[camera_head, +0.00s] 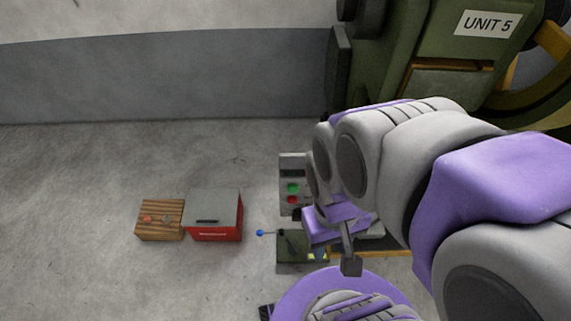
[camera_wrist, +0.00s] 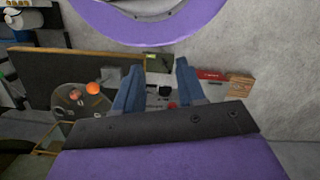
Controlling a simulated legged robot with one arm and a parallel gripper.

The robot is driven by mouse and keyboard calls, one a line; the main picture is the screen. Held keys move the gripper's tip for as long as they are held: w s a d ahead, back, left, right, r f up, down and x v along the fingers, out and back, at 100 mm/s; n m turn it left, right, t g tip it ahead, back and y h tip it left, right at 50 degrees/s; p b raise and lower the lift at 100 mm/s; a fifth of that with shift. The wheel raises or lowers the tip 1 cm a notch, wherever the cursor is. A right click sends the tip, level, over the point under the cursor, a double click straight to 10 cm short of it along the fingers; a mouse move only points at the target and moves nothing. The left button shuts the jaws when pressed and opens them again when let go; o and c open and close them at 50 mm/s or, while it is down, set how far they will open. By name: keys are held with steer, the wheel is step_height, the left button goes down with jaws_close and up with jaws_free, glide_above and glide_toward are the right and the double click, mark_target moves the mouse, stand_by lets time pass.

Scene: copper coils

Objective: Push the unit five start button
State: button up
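The UNIT 5 label (camera_head: 487,23) is on a large green machine (camera_head: 445,50) at the upper right of the head view. Left of my arm stands a grey control panel (camera_head: 287,170) with a dark display, a green button (camera_head: 293,188) and a red button (camera_head: 292,199). No lettering on the buttons is readable. My gripper (camera_head: 348,252) is just right of and nearer than the panel, partly hidden by my arm. In the wrist view, my gripper (camera_wrist: 158,68) has its two fingers apart, with nothing held between them. The panel's button face is not clear there.
A green box (camera_head: 290,250) with a blue-knobbed lever (camera_head: 261,233) stands below the panel. A red toolbox (camera_head: 213,232) with grey lid and a wooden crate (camera_head: 160,233) stand left. Concrete floor is clear further left. An orange ball-like thing (camera_wrist: 93,87) shows in the wrist view.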

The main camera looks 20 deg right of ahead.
steer(key=shift+d, duration=0.25)
steer(key=c, duration=0.6)
jaws_close()
steer(key=shift+a, duration=0.1)
